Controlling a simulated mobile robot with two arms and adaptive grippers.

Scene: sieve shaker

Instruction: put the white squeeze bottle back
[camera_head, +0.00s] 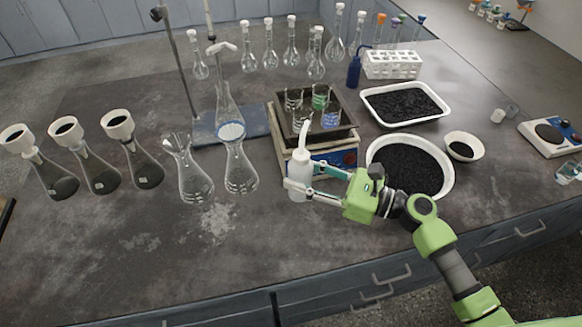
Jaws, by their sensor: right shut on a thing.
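The white squeeze bottle (301,169) with its pale curved spout stands upright near the middle of the bench, in front of the shaker. My right gripper (300,180), on the green arm from the lower right, is shut on the bottle's lower body from the right side. I cannot tell whether the bottle's base touches the bench. My left gripper is not in view.
The sieve shaker (337,155), with beakers on top, is close behind the bottle. Clear flasks (240,172) stand to its left. A white basin of dark grains (448,182) lies to its right. The front bench is clear.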

